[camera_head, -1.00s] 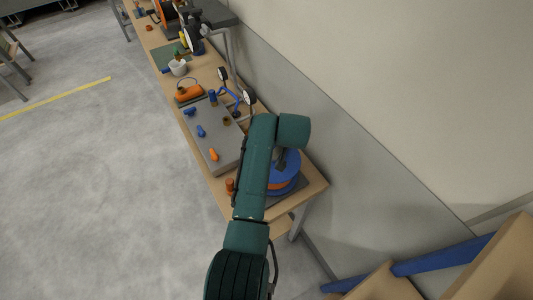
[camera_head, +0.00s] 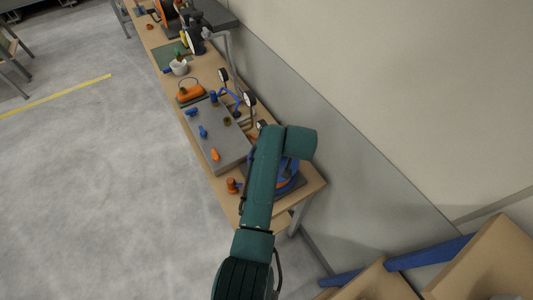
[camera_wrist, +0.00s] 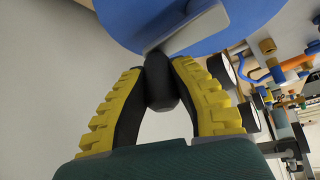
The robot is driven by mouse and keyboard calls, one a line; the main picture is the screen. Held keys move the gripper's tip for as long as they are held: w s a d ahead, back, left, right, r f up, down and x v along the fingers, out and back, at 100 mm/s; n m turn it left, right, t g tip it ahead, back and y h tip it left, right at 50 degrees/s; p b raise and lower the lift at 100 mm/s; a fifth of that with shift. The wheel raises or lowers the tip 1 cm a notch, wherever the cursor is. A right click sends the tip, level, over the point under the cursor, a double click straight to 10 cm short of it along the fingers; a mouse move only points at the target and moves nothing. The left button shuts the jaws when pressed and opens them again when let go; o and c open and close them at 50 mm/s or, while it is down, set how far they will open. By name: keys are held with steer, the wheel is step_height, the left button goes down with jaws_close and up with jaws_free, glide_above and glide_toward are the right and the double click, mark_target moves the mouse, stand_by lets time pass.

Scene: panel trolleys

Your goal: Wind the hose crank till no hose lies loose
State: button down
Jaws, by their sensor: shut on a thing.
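The blue hose reel (camera_head: 294,182) sits at the near end of the bench, partly hidden by my arm. Its blue side plate (camera_wrist: 235,18) fills the top of the wrist view, with a grey crank arm (camera_wrist: 188,28) across it. My gripper (camera_wrist: 158,72) is shut on the black crank knob (camera_wrist: 161,90), its yellow ribbed fingers on both sides of it. The gripper itself is hidden in the head view. How much hose lies loose cannot be told.
A grey panel (camera_head: 221,135) with blue and orange handles lies on the bench beside the reel. Gauges (camera_head: 249,99) on blue piping stand behind it. An orange knob (camera_head: 232,186) is at the bench's front edge.

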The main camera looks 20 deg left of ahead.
steer(key=shift+s+d, duration=0.1)
steer(key=shift+s, duration=0.3)
steer(key=shift+f, duration=0.15)
steer(key=shift+p, duration=0.35)
steer(key=shift+s+d+r+p, duration=0.2)
steer(key=shift+s+p, duration=0.05)
steer(key=shift+p, duration=0.25)
steer(key=shift+s+d+p, duration=0.15)
steer(key=shift+s+p, duration=0.05)
steer(key=shift+p, duration=0.15)
steer(key=shift+f, duration=0.2)
steer(key=shift+r, duration=0.1)
